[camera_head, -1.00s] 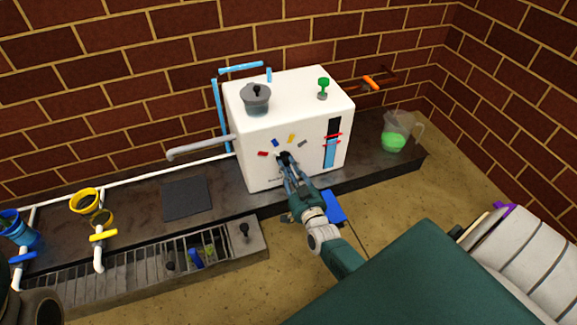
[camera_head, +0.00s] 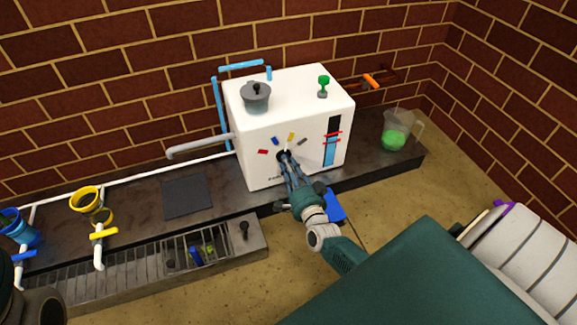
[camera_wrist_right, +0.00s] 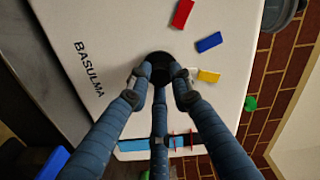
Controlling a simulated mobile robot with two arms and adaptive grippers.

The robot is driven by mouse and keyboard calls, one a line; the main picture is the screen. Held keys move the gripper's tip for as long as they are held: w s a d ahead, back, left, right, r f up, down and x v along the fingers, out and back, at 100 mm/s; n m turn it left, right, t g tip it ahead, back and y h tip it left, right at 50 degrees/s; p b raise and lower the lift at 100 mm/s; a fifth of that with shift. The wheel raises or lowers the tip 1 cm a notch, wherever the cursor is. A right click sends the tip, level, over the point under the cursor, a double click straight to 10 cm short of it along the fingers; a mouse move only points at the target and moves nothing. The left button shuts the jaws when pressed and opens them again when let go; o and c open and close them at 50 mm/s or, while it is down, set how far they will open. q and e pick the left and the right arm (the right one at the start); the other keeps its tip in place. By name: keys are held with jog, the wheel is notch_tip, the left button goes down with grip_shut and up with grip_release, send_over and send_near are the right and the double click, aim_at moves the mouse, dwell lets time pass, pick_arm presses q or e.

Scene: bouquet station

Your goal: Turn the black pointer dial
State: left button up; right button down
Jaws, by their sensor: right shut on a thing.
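The black pointer dial (camera_head: 283,156) sits on the front face of the white machine (camera_head: 262,173). Red, blue, yellow and grey marks lie around its upper side. My right gripper (camera_head: 287,162) is at the dial, its fingers reaching up to it from below. In the right wrist view the dial (camera_wrist_right: 159,66) shows as a dark round knob between the fingertips of my right gripper (camera_wrist_right: 158,77), which is shut on it. The fingers hide part of the dial. A light pointer tip shows just above it in the head view. My left gripper is not in view.
A grey lidded pot (camera_head: 256,98) and a green knob (camera_head: 323,85) are on top of the machine. A jug of green liquid (camera_head: 394,138) stands to the right. A grey spout (camera_head: 200,146) juts left above a dark mat (camera_head: 186,196). Yellow and blue pipe fittings stand at left.

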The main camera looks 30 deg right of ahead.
jog(key=shift+f+m, duration=0.1)
jog(key=shift+m, duration=0.7)
jog(key=c, duration=1.5)
grip_release()
jog(key=shift+c, duration=0.2)
jog(key=shift+s, duration=0.15)
jog(key=v, duration=1.2)
